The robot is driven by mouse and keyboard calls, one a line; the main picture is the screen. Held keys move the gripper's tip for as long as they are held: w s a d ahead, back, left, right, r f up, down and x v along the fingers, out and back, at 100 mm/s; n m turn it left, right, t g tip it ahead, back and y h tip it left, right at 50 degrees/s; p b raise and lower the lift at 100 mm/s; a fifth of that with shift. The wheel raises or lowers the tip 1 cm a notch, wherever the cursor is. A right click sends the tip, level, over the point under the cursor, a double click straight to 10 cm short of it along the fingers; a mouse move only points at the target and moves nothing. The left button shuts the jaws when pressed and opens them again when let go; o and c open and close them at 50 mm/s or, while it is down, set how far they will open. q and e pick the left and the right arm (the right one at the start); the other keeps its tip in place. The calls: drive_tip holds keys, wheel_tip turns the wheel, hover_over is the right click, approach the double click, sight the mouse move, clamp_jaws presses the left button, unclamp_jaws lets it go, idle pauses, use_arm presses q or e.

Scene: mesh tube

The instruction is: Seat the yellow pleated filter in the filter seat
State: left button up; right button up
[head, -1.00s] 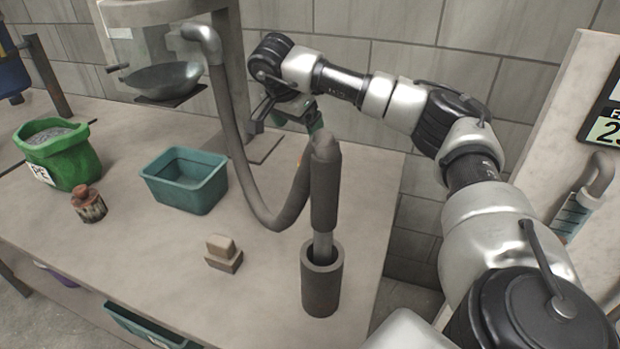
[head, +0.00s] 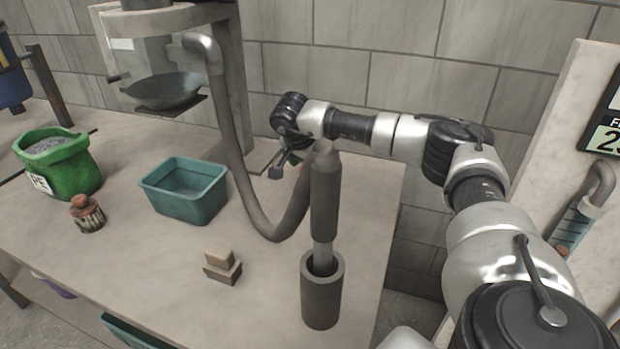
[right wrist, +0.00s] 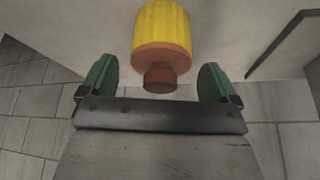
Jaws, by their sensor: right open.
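The yellow pleated filter (right wrist: 162,27) shows in the right wrist view, with an orange-brown end cap and a narrower neck pointing towards my gripper. My right gripper (right wrist: 157,80) is open, its two green finger pads to either side of the neck with gaps on both sides. In the head view my right gripper (head: 283,168) is low over the back of the bench, behind the grey hose. There the filter is mostly hidden by the hose and gripper. I cannot make out the filter seat for certain. My left gripper is not in view.
A teal bin (head: 185,190), a green sack (head: 58,163), a dirty capped cylinder (head: 87,214) and tan blocks (head: 222,268) stand on the bench.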

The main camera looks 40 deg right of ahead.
drive_tip(key=c, duration=1)
drive_tip(key=shift+r, duration=0.1)
